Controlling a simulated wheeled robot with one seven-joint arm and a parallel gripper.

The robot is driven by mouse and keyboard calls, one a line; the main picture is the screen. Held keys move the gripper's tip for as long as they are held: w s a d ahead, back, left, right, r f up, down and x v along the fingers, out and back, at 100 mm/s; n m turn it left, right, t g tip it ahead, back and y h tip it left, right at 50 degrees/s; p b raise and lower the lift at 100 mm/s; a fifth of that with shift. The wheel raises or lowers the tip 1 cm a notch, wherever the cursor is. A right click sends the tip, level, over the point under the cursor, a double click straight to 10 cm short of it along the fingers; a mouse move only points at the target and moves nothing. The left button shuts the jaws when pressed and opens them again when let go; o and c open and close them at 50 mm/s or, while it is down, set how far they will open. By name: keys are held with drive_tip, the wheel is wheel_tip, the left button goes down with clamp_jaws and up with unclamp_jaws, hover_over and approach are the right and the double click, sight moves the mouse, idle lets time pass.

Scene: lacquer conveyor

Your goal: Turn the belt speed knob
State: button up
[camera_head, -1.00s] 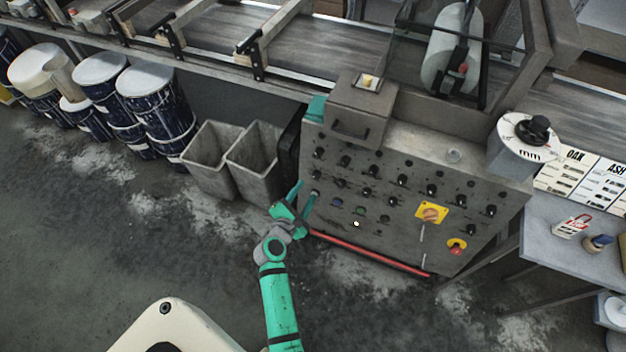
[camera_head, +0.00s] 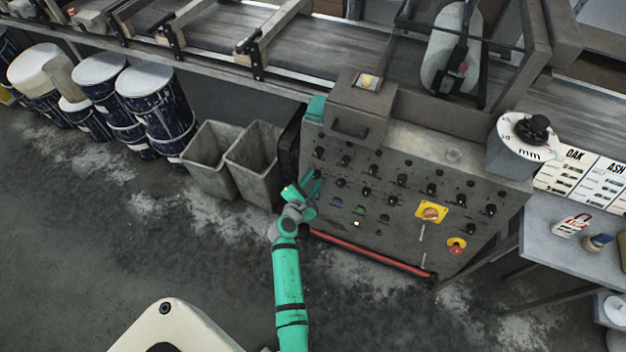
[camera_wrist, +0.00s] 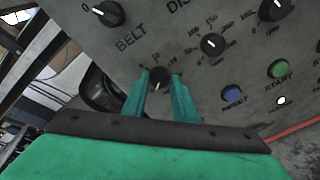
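The control panel (camera_head: 400,190) carries rows of black knobs. In the wrist view, a black knob (camera_wrist: 160,78) with a white pointer line sits just below the BELT lettering (camera_wrist: 131,40), with a numbered scale around it. My gripper (camera_wrist: 161,82) faces the panel with one green finger on each side of this knob. The fingers are apart, and I cannot tell whether they touch it. In the head view my gripper (camera_head: 308,183) is at the panel's left edge and hides that knob.
Other knobs (camera_wrist: 211,44), a blue button (camera_wrist: 233,93) and a green START button (camera_wrist: 278,69) lie to the right. A red bar (camera_head: 370,255) runs along the panel's foot. Grey bins (camera_head: 255,160) stand left of the panel. The floor in front is clear.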

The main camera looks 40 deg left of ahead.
drive_tip(key=c, duration=0.4)
drive_tip(key=shift+c, duration=0.2)
drive_tip(key=m, duration=0.5)
drive_tip(key=shift+f+m+y, duration=0.1)
drive_tip(key=shift+m+y, duration=0.3)
drive_tip(key=m, duration=0.6)
drive_tip(key=shift+d+y, duration=0.1)
drive_tip(key=shift+y, duration=0.3)
drive_tip(key=m, duration=0.3)
drive_tip(key=shift+t, duration=0.4)
drive_tip(key=shift+f+m, duration=0.1)
drive_tip(key=shift+m, duration=1.8)
